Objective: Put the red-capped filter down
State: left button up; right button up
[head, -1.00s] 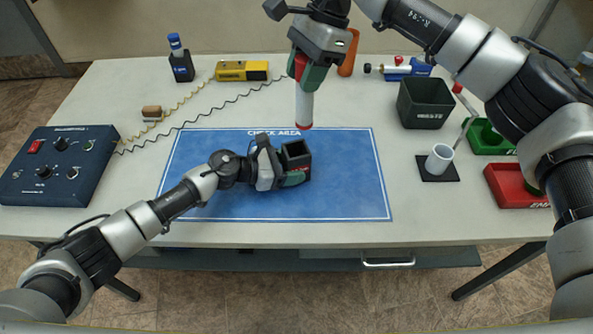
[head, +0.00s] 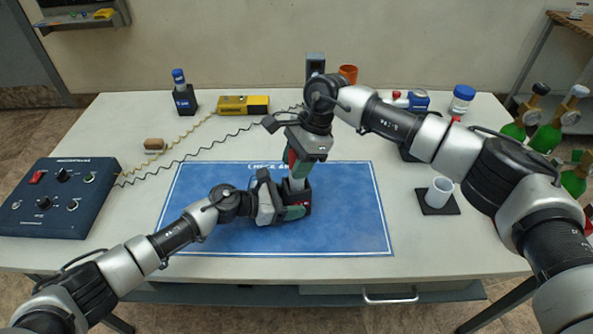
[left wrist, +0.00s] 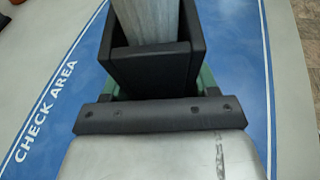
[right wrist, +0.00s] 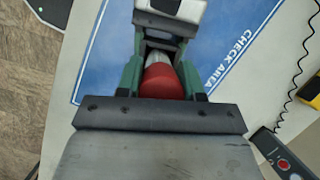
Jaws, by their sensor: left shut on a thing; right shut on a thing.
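The red-capped filter is a pale cylinder (head: 299,184) with a red cap (right wrist: 163,80). My right gripper (head: 298,165) is shut on its capped end from above. My left gripper (head: 289,207) is shut on a black square holder (head: 305,195), low over the blue mat. In the left wrist view the filter's pale body (left wrist: 150,20) reaches down into the open top of the holder (left wrist: 155,72). The filter's lower end is hidden by the holder walls, so I cannot tell whether it touches the bottom.
The blue check-area mat (head: 345,220) is mostly bare. A control box (head: 62,198) stands left, a blue-capped bottle (head: 179,79) and yellow meter (head: 243,105) behind. A white cup (head: 439,191) sits on a black pad at right. An orange cup (head: 348,74) stands at the back.

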notch_tip(320, 180, down, 3)
jog(key=o, duration=0.9)
jog(key=shift+o, duration=0.2)
jog(key=shift+r, duration=0.1)
pick_arm(q)
jog(key=o, duration=0.8)
pick_arm(e)
jog(key=v, duration=1.1)
jog(key=shift+r, duration=0.4)
pick_arm(q)
jog(key=shift+a, duration=0.1)
pick_arm(e)
jog(key=shift+d, duration=0.15)
